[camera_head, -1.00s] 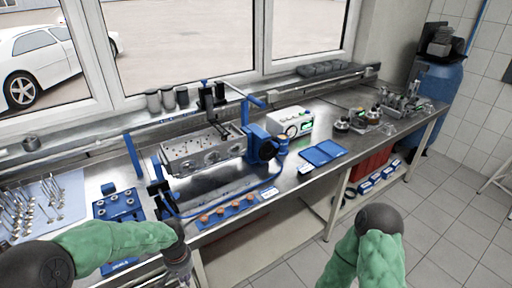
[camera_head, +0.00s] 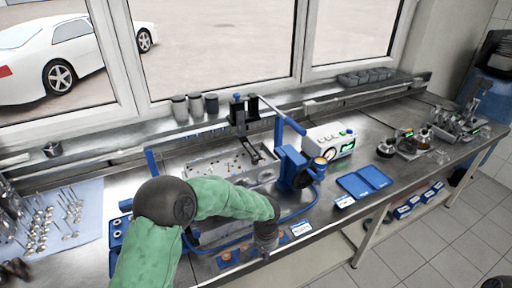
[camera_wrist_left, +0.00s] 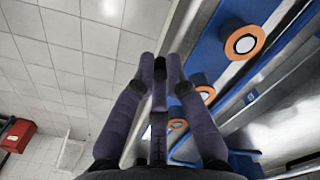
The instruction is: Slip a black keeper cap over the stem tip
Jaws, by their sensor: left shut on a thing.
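The grey cylinder head (camera_head: 204,164) sits on the bench in the head view, partly behind my left arm, with a dark fixture over it. I cannot make out which stem tip is meant. My left gripper (camera_head: 265,243) points down by the blue strip tray (camera_head: 212,268) at the bench's front edge. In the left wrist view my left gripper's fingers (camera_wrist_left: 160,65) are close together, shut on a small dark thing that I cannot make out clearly. Orange-rimmed round pieces (camera_wrist_left: 245,42) sit in the blue tray beside the fingers. My right gripper is out of view.
A blue clamp post (camera_head: 293,165) stands right of the cylinder head. A white device (camera_head: 328,141) and a blue flat tray (camera_head: 365,182) lie further right. Valves rest on a pale mat (camera_head: 85,222) at left.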

